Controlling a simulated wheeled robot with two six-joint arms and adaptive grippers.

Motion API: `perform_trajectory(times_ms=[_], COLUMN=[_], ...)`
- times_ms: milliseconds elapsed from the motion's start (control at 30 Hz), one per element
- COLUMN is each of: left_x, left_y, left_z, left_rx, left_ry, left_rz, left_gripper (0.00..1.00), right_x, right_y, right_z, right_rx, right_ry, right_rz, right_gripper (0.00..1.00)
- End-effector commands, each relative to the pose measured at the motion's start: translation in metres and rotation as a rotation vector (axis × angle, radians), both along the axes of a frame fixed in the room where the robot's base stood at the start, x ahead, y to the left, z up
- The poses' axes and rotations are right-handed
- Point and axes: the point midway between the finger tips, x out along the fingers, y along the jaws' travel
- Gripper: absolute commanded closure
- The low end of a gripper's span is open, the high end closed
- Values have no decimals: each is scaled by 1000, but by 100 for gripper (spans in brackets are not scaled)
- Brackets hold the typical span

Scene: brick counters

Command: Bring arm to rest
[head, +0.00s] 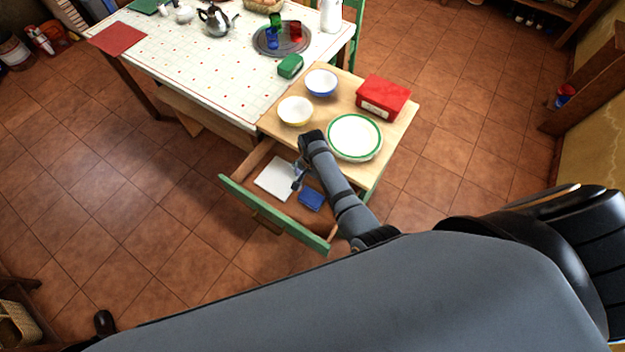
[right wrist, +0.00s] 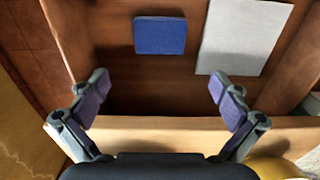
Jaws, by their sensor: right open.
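My right arm (head: 340,190) reaches over the wooden side table. Its gripper (head: 297,178) points down above the open drawer. In the right wrist view the right gripper (right wrist: 159,98) is open, with nothing between its fingers. A blue item (head: 311,199) and a white flat item (head: 274,179) lie in the drawer, apart from each other. They also show in the right wrist view, the blue one (right wrist: 160,36) beyond the fingers and the white one (right wrist: 243,35) to its right. My left gripper does not show.
The drawer's green front (head: 270,217) sticks out over the floor. On the side table stand a green-rimmed plate (head: 354,137), a red box (head: 383,98), a blue bowl (head: 321,82) and a yellow bowl (head: 295,110). A larger table (head: 200,70) adjoins it. Tiled floor (head: 130,210) is clear at left.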

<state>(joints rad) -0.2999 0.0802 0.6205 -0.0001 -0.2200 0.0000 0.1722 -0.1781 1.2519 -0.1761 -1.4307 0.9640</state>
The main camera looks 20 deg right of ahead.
Motion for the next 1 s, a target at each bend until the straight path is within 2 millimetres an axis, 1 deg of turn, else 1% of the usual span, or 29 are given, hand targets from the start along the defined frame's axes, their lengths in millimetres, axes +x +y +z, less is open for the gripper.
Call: perform_trajectory(times_ms=[367,467,567,600,700,833,1000], left_x=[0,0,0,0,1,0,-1], left_y=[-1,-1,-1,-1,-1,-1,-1], left_z=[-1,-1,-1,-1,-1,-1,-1], left_rx=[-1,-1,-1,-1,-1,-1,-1], left_ry=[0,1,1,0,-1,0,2], left_rz=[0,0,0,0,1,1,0], left_gripper=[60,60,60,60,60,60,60], right_x=[-1,-10,-33,-44,-68,-91,-116], right_y=[-2,-18,-49,-62,-82,-95,-101], right_z=[0,4,21,32,59,90,127], right_rx=[-1,-12,-40,-56,-92,-132,-174], right_ry=[-2,-22,-69,-90,-135,-174,-211], right_rz=[4,48,172,239,393,554,730], right_gripper=[0,0,0,0,0,0,0])
